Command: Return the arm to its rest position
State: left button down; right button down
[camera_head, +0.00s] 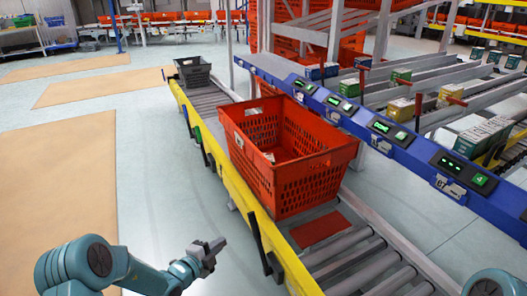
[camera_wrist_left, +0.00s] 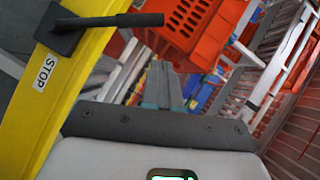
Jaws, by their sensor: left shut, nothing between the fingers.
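My left arm comes in from the lower left in the head view, and its left gripper (camera_head: 212,250) is over the floor to the left of the conveyor's yellow side rail (camera_head: 235,182). The gripper is shut and empty. In the left wrist view the closed fingers (camera_wrist_left: 165,88) point away from the camera, with nothing between them. A teal rounded part of my right arm (camera_head: 492,284) shows at the lower right corner of the head view. My right gripper is not in view.
An orange tote (camera_head: 310,185) sits on the roller conveyor (camera_head: 365,268). A dark grey tote (camera_head: 192,72) stands farther along it. The yellow rail with a STOP label (camera_wrist_left: 47,72) and a black bar (camera_wrist_left: 110,20) is close to the left gripper. Open floor (camera_head: 160,190) lies left.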

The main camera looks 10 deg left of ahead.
pick_arm(q)
jog(key=s+d+f+m+g+h, duration=0.25)
jog(key=s+d+m+g, duration=0.2)
jog(key=s+d, duration=0.3)
jog(key=s+d+f+m+g+h, duration=0.2)
jog(key=s+d+m+g+h, duration=0.15)
jog(key=s+d+m, duration=0.35)
jog(key=s+d+f+m+g+y, duration=0.25)
jog(key=s+m+g, duration=0.4)
jog(key=s, duration=0.45)
jog(key=s+a+f+m+g+y, duration=0.15)
jog(key=s+m, duration=0.25)
jog(key=m, duration=0.5)
jog(key=s+a+f+m+t+y, duration=0.15)
jog(key=s+m, duration=0.25)
jog(key=m, duration=0.5)
jog(key=s+a+f+m+g+y, duration=0.2)
jog(key=s+a+f+m+y, duration=0.1)
jog(key=m, duration=0.6)
notch_tip(320, 180, up, 27)
jog(key=w+m+t+p, duration=0.2)
jog(key=m+p, duration=0.4)
jog(key=p, duration=2.1)
jog(key=shift+w, duration=0.4)
